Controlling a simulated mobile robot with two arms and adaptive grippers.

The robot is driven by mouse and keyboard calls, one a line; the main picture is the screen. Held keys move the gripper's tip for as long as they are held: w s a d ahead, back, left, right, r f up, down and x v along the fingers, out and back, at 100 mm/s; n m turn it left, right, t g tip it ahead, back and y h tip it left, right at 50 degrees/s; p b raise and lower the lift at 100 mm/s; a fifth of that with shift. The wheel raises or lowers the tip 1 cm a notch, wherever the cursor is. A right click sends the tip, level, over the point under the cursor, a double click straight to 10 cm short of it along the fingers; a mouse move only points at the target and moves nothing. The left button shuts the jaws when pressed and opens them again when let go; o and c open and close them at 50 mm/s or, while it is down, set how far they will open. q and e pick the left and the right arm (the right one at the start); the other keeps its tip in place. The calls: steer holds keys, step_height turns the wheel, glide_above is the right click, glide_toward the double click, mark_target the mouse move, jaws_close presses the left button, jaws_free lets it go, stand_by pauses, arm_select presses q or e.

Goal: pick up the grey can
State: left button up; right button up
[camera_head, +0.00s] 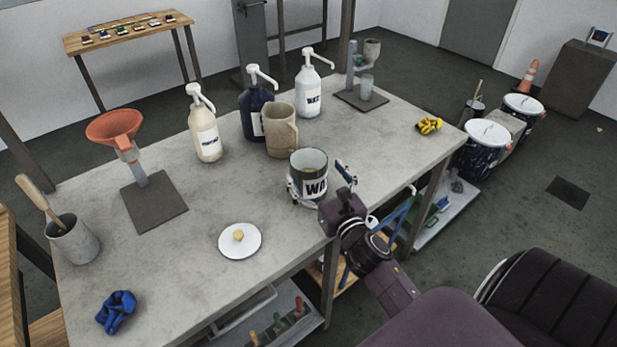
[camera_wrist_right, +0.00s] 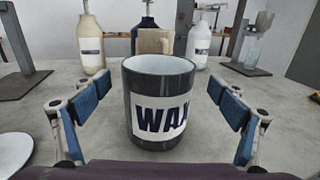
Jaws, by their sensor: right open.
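The grey can (camera_head: 309,166) stands upright on the grey table, dark grey with a white label reading "WA" and an open top. In the right wrist view the can (camera_wrist_right: 158,88) is centred between the two blue-padded fingers. My right gripper (camera_head: 322,185) comes in from the right front, low over the table. Its jaws (camera_wrist_right: 157,108) are open, one finger on each side of the can, with a visible gap on both sides. My left gripper does not show in either view.
A beige jug (camera_head: 281,131) stands just behind the can, with pump bottles (camera_head: 257,108) behind. A white lid (camera_head: 239,240) with a knob lies front left. A funnel stand (camera_head: 153,201) is at left, a yellow cloth (camera_head: 428,126) at right. Table surface left of the can is clear.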

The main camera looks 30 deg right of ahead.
mark_target(301, 153)
steer(key=w, duration=0.4)
steer(key=shift+d+f+p, duration=0.1)
steer(key=shift+d+p, duration=0.15)
steer(key=shift+p, duration=0.1)
steer(key=c, duration=2.1)
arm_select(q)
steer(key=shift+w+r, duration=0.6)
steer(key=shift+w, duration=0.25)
arm_select(e)
steer(key=shift+c, duration=0.4)
steer(key=shift+r, duration=0.2)
